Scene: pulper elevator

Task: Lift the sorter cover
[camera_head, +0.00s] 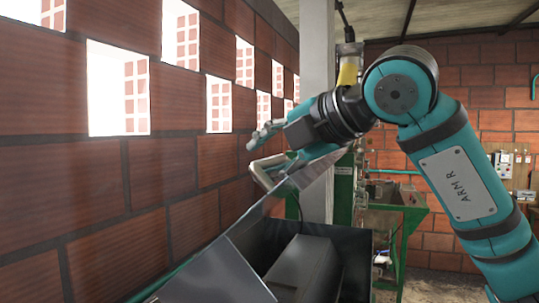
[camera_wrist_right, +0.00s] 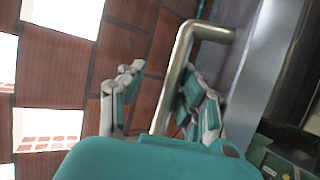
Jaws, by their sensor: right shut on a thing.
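The sorter cover (camera_head: 315,175) is a grey metal sheet in the head view, slanting up to the right beside the brick wall. It also shows as a grey plate (camera_wrist_right: 245,75) in the right wrist view. Its handle (camera_wrist_right: 178,70) is a bent metal tube that runs between the fingers of my right gripper (camera_wrist_right: 164,82). In the head view my right gripper (camera_head: 258,155) is at the cover's upper wall side, shut on the handle; the contact itself is partly hidden. My left gripper is not in view.
Below the cover is a dark open metal housing (camera_head: 355,250) with a grey box-like part (camera_head: 303,268) inside. A brick wall (camera_head: 75,180) with openings runs close along the left. A pale post (camera_head: 318,60) and a green machine frame (camera_head: 400,208) stand behind my right arm.

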